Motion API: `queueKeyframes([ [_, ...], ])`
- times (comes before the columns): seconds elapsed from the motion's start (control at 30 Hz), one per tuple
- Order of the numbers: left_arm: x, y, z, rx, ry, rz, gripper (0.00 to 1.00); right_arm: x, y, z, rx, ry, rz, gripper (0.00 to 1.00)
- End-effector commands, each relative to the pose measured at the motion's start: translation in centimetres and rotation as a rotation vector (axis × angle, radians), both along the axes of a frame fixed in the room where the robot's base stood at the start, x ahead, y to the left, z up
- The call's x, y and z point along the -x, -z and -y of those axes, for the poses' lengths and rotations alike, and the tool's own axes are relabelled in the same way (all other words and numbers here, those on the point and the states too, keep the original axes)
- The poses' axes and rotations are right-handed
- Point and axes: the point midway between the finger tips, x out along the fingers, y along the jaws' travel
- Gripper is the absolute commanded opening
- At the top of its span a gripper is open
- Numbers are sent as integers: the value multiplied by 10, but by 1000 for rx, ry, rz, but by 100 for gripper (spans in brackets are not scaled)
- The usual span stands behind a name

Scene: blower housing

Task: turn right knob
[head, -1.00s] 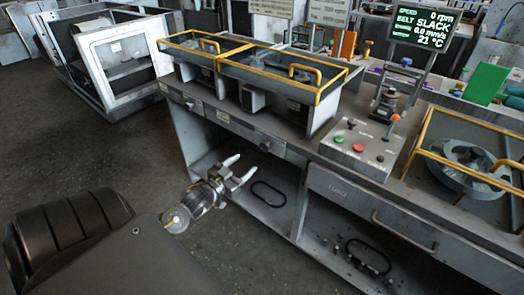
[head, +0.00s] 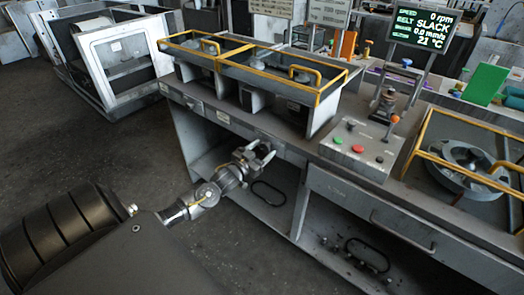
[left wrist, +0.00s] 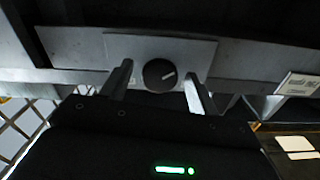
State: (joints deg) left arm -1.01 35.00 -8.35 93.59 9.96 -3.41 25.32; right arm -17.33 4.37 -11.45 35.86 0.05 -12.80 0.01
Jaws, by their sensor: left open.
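The right knob, a round black knob (left wrist: 158,75) with a pale pointer line, sits on a grey plate on the bench's front rail in the left wrist view. The pointer is tilted up to the right. My left gripper (left wrist: 157,84) is open, one finger on each side of the knob. Contact cannot be made out. In the head view my left gripper (head: 259,150) is in front of the rail and covers the knob. My right gripper is not in view.
The grey bench (head: 312,165) carries yellow-railed housings (head: 262,72) and a control box (head: 358,150) with coloured buttons. A screen (head: 422,34) reads 0 rpm and SLACK. A label (left wrist: 298,84) is right of the knob. Open floor (head: 120,150) lies left of the bench.

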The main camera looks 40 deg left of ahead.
Motion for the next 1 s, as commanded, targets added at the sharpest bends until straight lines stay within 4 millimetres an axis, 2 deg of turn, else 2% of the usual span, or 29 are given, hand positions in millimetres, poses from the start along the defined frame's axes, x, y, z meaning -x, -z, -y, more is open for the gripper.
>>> queueKeyframes([
  [0.13,0,0,0,0,0,0,60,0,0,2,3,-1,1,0],
  [0.47,0,0,0,0,0,0,17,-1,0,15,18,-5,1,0],
  [0.77,0,-1,0,-40,0,-1,16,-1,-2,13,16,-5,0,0],
  [1.0,0,-1,0,-183,0,-4,16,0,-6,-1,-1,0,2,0],
])
